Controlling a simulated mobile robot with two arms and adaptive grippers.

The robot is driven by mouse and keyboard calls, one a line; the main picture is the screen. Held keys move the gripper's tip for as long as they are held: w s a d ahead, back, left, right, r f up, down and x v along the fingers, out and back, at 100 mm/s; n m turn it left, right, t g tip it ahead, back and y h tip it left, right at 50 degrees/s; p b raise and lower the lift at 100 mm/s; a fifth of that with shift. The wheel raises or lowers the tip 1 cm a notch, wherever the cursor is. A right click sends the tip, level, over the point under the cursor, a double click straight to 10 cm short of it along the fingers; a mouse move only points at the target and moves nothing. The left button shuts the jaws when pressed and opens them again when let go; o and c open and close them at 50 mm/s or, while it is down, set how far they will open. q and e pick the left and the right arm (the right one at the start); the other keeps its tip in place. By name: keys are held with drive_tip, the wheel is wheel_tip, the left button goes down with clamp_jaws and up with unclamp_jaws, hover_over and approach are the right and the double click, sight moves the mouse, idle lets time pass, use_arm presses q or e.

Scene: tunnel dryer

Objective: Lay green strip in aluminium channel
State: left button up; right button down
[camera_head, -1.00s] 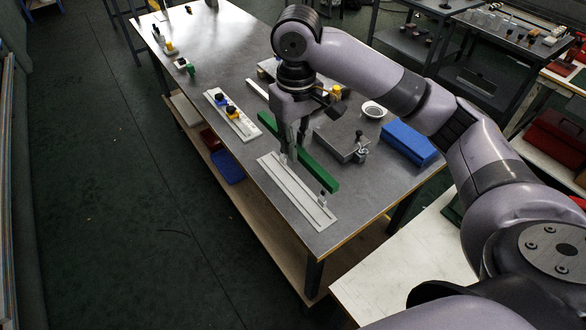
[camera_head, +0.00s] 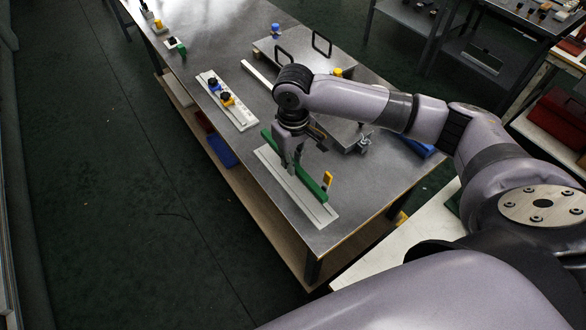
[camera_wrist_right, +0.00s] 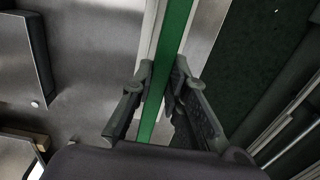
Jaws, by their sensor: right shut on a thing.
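The long green strip (camera_head: 309,182) is held between the fingers of my right gripper (camera_head: 291,164). The strip runs lengthwise over the pale aluminium channel (camera_head: 269,157) near the bench's front edge. In the right wrist view, the green strip (camera_wrist_right: 176,35) passes between the two fingers of the gripper (camera_wrist_right: 161,88), with silver channel metal (camera_wrist_right: 208,30) showing beside it. I cannot tell whether the strip touches the channel floor or hangs just above it. My left gripper is not in view.
A yellow upright piece (camera_head: 327,179) stands by the strip's near end. A white board with blue and yellow knobs (camera_head: 235,109) lies to the left. A blue block (camera_head: 418,146) lies right.

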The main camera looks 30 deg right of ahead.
sight(293, 182)
drive_tip(key=shift+f, duration=0.3)
drive_tip(key=shift+s+f, duration=0.1)
drive_tip(key=shift+f, duration=0.25)
wheel_tip(293, 182, down, 3)
drive_tip(key=shift+r, duration=0.2)
drive_tip(key=shift+f, duration=0.5)
drive_tip(key=shift+f+p, duration=0.35)
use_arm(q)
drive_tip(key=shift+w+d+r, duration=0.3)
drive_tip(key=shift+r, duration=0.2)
use_arm(e)
drive_tip(key=shift+s+a+f, duration=0.1)
drive_tip(key=shift+s+f, duration=0.05)
